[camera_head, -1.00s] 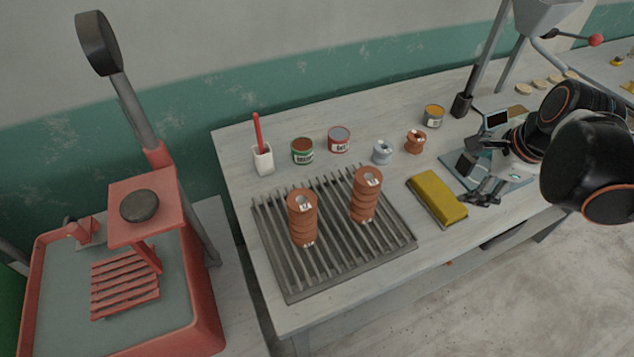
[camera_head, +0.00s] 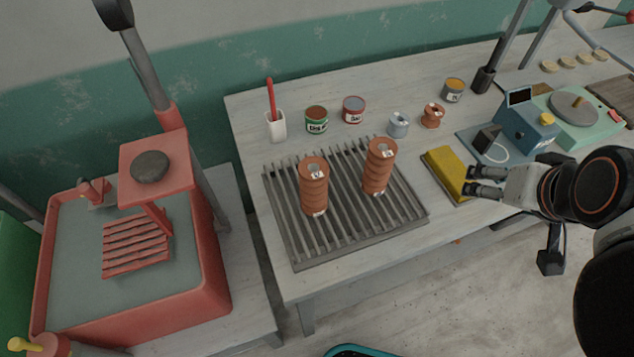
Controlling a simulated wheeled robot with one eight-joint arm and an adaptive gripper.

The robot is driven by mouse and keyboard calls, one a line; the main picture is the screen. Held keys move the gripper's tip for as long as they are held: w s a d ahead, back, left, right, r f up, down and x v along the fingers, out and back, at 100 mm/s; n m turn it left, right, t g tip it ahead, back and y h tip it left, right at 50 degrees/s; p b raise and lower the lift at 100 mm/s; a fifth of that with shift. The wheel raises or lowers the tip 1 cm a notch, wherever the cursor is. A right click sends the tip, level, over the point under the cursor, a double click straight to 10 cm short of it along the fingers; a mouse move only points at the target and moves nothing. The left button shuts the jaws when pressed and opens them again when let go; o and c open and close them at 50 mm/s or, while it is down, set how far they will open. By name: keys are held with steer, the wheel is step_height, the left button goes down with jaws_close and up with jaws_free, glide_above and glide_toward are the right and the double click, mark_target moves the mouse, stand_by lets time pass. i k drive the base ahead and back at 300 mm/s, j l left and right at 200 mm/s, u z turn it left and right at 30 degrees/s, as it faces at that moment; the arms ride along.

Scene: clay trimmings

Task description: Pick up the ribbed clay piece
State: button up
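Two tall ribbed terracotta clay pieces stand upright on a grey slatted rack (camera_head: 290,240): the left ribbed piece (camera_head: 314,190) and the right ribbed piece (camera_head: 378,170). Both have pale labels on top and near the base. A small terracotta spool-shaped piece (camera_head: 432,116) stands farther back. My gripper (camera_head: 467,180) is at the right, by the right end of a yellow block, well to the right of the rack. Its two fingers point left and are apart, with nothing seen between them.
The yellow block (camera_head: 446,170) lies between the rack and my gripper. Behind the rack stand a white cup (camera_head: 276,127), a green tin (camera_head: 316,121), a red tin (camera_head: 353,110) and a grey-blue spool (camera_head: 398,124). A blue scale-like device (camera_head: 525,128) stands right. A red basin (camera_head: 210,285) is left.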

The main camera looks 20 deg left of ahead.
mark_target(313, 170)
steer(key=k+j+u, duration=0.1)
steer(key=j+u, duration=0.6)
steer(key=z, duration=1.15)
steer(key=k+j+z, duration=0.1)
steer(key=z, duration=0.3)
steer(key=k+j+z, duration=0.1)
steer(key=z, duration=0.3)
steer(key=k+z, duration=0.15)
steer(key=z, duration=0.25)
steer(key=k+j, duration=0.15)
steer(key=k, duration=0.2)
steer(key=k+j, duration=0.15)
steer(key=k, duration=0.25)
steer(key=k+j, duration=0.15)
steer(key=k, duration=0.2)
